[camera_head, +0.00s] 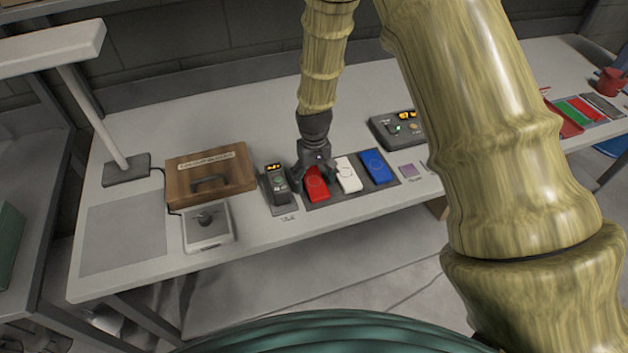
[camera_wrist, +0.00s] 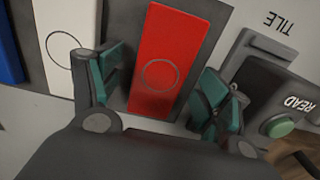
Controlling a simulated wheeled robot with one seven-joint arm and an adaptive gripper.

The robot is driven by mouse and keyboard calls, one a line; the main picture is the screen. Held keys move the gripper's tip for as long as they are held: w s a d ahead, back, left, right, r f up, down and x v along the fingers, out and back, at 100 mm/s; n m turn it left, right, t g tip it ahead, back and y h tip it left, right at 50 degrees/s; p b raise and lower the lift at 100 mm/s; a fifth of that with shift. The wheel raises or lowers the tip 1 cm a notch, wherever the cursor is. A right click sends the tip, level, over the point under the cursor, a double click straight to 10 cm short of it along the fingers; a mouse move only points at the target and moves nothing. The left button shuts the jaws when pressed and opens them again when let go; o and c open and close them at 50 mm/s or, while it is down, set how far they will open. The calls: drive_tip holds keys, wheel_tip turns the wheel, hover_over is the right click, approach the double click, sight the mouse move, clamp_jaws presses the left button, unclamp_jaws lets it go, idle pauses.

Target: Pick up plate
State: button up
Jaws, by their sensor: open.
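A red plate (camera_head: 317,192) with a faint circle mark lies on a dark mat (camera_head: 330,200) on the table. A white plate (camera_head: 348,174) and a blue plate (camera_head: 376,166) lie beside it on the same mat. Which plate the task means is not shown. My gripper (camera_head: 315,176) is over the red plate and hides part of it. In the wrist view the red plate (camera_wrist: 165,60) shows between the open fingers of my gripper (camera_wrist: 160,85), one on each side. I cannot tell whether the fingers touch it. The white plate (camera_wrist: 62,45) is left of the fingers there.
A reader device (camera_head: 276,187) with a green button stands close left of the mat. A dark console (camera_head: 393,128) stands behind the blue plate. The table's front strip is clear.

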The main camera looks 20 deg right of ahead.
drive_tip(key=shift+f, duration=0.25)
drive_tip(key=c, duration=1.2)
drive_tip(key=shift+r, duration=0.15)
